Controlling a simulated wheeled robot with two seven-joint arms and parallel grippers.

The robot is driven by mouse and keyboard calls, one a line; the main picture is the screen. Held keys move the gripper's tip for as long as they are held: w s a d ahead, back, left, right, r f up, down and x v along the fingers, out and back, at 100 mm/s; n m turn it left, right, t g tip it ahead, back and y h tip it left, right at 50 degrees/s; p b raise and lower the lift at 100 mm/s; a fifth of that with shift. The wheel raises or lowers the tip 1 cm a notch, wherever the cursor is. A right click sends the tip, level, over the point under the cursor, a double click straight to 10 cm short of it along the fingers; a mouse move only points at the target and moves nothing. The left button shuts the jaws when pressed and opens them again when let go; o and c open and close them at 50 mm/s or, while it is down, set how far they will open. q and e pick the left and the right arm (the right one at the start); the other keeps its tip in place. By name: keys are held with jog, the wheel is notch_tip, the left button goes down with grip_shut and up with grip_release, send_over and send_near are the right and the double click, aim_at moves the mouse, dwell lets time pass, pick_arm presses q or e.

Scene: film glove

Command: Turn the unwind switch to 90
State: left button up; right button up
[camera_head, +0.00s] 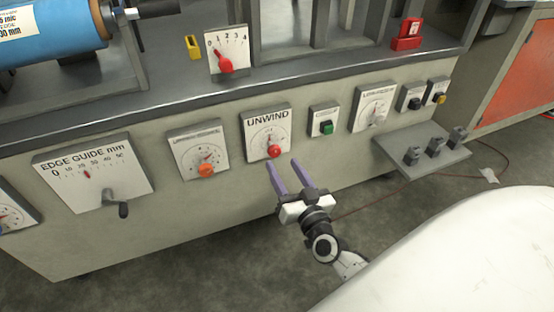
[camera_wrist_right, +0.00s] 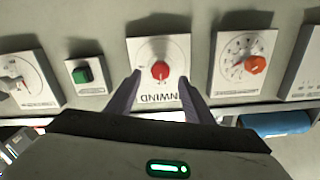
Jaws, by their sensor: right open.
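The unwind switch is a red knob (camera_head: 275,152) on a white plate labelled UNWIND (camera_head: 266,128), fixed to the machine's front panel. In the right wrist view the red knob (camera_wrist_right: 160,70) shows upside down, centred between the fingers. My right gripper (camera_head: 289,164) is open and empty, its two purple fingers pointing at the plate from just below the knob. The right gripper's fingers (camera_wrist_right: 160,80) stand on either side of the knob in the wrist view; I cannot tell whether they touch the plate. My left gripper is not in view.
An orange knob dial (camera_head: 206,170) sits left of the unwind plate, and a green button (camera_head: 326,128) sits right. The edge guide plate with its crank (camera_head: 122,208) is further left. A grey shelf with levers (camera_head: 425,165) juts out at right. Grey floor lies below.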

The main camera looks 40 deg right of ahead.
aim_at(276, 154)
jog(key=x, duration=0.4)
jog(key=shift+w+f+b, duration=0.1)
jog(key=shift+w+b, duration=0.1)
jog(key=shift+b, duration=0.2)
jog(key=shift+w+d, duration=0.1)
jog(key=shift+w, duration=0.45)
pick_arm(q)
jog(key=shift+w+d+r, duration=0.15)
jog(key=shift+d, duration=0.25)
pick_arm(e)
jog(key=c, duration=1.1)
jog(key=shift+o, duration=0.3)
